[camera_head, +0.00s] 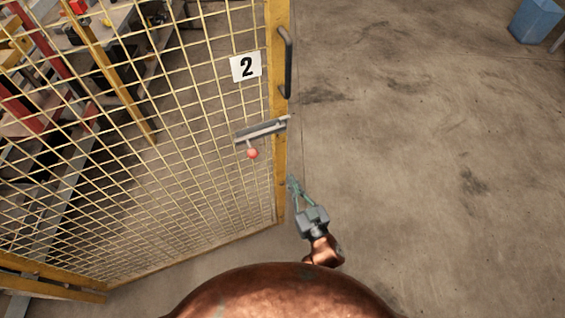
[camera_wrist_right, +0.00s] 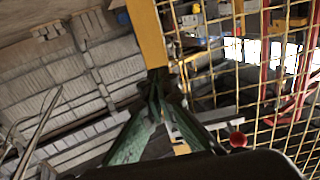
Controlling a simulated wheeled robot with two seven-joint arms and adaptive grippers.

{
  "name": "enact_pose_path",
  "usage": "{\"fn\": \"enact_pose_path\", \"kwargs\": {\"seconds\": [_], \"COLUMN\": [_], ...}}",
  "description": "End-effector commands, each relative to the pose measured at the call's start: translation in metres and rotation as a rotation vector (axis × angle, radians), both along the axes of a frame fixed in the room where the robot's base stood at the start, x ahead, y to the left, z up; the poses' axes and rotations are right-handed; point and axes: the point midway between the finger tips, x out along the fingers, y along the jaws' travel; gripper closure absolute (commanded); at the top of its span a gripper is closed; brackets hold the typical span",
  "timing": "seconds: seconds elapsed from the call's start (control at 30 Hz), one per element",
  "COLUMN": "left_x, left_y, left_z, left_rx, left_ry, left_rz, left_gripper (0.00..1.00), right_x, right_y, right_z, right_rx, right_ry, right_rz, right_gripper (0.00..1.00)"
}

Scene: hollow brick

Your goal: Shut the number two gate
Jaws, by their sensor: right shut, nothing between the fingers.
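The number two gate (camera_head: 190,120) is a yellow-framed wire mesh panel on the left of the head view, with a white "2" sign (camera_head: 246,67). A dark pull handle (camera_head: 287,62) is on its edge post, and a grey sliding bolt (camera_head: 262,130) with a red knob (camera_head: 252,153) sits lower. My right gripper (camera_head: 293,184) is shut and empty, close beside the lower part of the edge post. I cannot tell whether it touches the post. In the right wrist view its green fingertips (camera_wrist_right: 156,80) meet in front of the yellow post (camera_wrist_right: 147,35), and the red knob (camera_wrist_right: 238,140) shows at right. My left gripper is out of view.
Open concrete floor (camera_head: 430,160) lies right of the gate's edge post. A blue bin (camera_head: 536,20) stands at the far upper right. Behind the mesh are workbenches (camera_head: 100,28) and red and yellow posts.

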Motion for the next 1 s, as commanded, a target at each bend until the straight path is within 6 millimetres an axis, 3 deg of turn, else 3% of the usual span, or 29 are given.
{"fn": "enact_pose_path", "kwargs": {"seconds": [0.2, 0.4, 1.0], "left_x": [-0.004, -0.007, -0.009], "left_y": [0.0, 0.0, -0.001], "left_z": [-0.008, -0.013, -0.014], "left_rx": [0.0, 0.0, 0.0], "left_ry": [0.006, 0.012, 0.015], "left_rz": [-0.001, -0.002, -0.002], "left_gripper": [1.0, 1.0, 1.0], "right_x": [0.042, 0.067, 0.078], "right_y": [0.018, 0.028, 0.032], "right_z": [-0.001, -0.002, -0.001], "right_rx": [-0.003, -0.002, -0.002], "right_ry": [-0.001, 0.0, 0.001], "right_rz": [0.001, 0.0, 0.0], "right_gripper": [1.0, 1.0, 1.0]}}
